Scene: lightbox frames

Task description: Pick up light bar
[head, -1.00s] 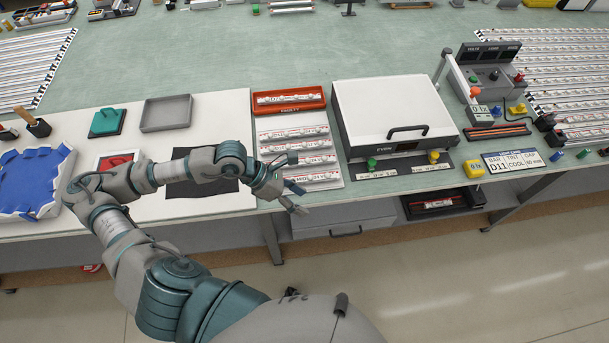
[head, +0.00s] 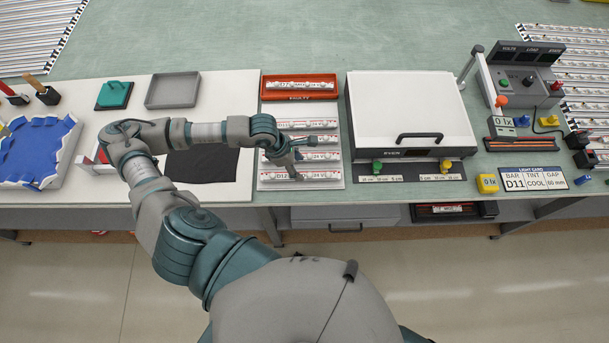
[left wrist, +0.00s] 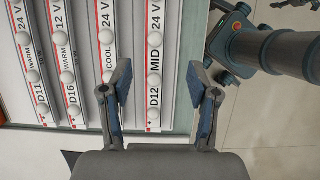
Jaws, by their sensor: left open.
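Several white light bars lie in parallel rows on a white rack (head: 264,187). The front bar, marked D12 MID 24 V (left wrist: 154,60), also shows in the head view (head: 320,174). Beside it in the left wrist view are a COOL 24 V bar (left wrist: 106,50), a D16 WARM bar (left wrist: 66,75) and a D11 WARM bar (left wrist: 35,75). My left gripper (head: 312,160) is open above the front of the rack. In the left wrist view its fingers (left wrist: 158,92) stand either side of the D12 bar, with nothing gripped. My right gripper is out of view.
A red-orange tray (head: 265,86) behind the rack holds another bar. A grey-white box with a black handle (head: 405,105) stands right of the rack. A black mat (head: 205,167) lies left of the rack.

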